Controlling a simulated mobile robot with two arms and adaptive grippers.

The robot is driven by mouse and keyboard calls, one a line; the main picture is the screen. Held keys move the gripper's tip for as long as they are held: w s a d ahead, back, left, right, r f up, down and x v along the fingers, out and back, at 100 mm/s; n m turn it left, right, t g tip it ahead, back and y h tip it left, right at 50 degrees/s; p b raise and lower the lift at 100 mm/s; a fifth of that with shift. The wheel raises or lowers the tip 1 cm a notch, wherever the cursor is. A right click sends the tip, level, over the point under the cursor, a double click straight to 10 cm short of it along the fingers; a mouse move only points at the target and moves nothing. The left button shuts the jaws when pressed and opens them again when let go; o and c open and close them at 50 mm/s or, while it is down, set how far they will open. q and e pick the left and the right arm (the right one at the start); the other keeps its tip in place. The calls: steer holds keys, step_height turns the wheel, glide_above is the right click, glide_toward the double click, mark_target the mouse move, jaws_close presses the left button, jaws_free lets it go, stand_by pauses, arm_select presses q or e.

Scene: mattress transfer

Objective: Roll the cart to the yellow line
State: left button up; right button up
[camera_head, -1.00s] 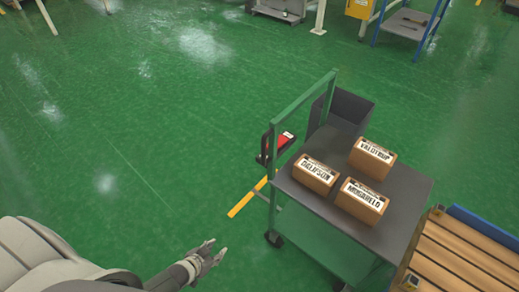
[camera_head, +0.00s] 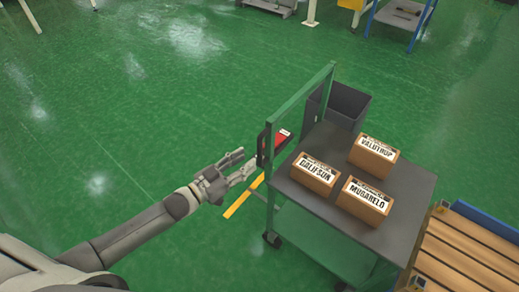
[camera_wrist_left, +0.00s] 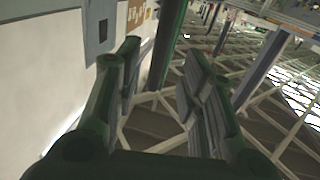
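The cart (camera_head: 395,222) has a grey top, a green upright handle frame (camera_head: 300,97) and dark casters. Three labelled brown boxes, the back one (camera_head: 373,157), the left one (camera_head: 315,175) and the front one (camera_head: 366,203), stand on its top. The yellow line (camera_head: 243,197) is a short visible strip on the floor left of the cart, partly hidden by it. My left gripper (camera_head: 247,163) is open just left of the handle frame's near post. In the left wrist view, a green post (camera_wrist_left: 168,40) shows beyond the parted fingers (camera_wrist_left: 158,88). My right gripper is not in view.
A dark bin (camera_head: 346,104) stands behind the cart. A slatted wooden pallet (camera_head: 462,255) lies close on the cart's right. The green floor to the left is clear.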

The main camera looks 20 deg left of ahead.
mark_target(260, 151)
arm_select(q)
steer(key=x, duration=0.7)
jaws_close()
stand_by(0.3)
